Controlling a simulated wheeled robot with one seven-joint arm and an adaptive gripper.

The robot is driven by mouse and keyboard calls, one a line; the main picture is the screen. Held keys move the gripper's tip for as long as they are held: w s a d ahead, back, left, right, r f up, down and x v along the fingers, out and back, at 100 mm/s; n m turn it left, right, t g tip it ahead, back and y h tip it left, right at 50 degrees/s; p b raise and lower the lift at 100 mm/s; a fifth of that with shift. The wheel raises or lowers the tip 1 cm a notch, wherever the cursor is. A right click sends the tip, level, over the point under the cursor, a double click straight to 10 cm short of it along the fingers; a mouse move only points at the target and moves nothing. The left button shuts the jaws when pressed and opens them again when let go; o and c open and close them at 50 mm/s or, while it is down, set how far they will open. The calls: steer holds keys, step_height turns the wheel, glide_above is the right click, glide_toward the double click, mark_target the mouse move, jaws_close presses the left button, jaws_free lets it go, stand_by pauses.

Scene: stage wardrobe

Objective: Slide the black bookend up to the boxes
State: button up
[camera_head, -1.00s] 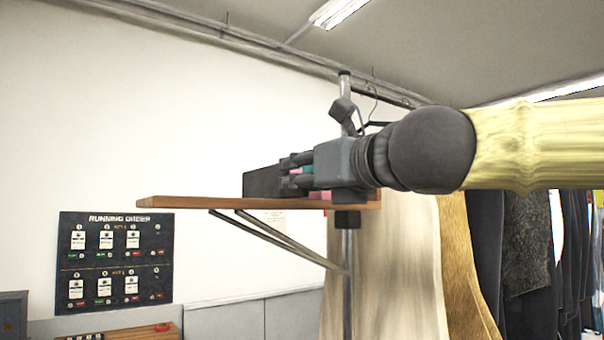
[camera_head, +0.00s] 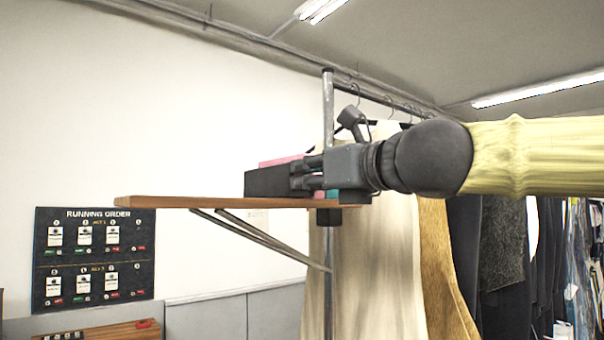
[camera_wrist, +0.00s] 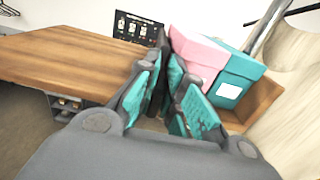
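A pink box (camera_wrist: 198,54) and a teal box (camera_wrist: 235,78) stand side by side just right of the fingers. In the head view the pink box (camera_head: 280,161) shows only as a strip above the bookend. I cannot tell whether bookend and boxes touch.
The shelf left of the bookend is bare. A metal pole (camera_head: 328,100) and hanging clothes (camera_head: 370,260) stand close behind the shelf's right end. A running order board (camera_head: 94,258) hangs on the wall at the lower left.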

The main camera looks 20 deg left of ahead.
steer(key=o, duration=0.5)
steer(key=shift+c, duration=0.2)
steer(key=shift+d, duration=0.1)
steer(key=v, duration=1.2)
steer(key=shift+f, duration=0.1)
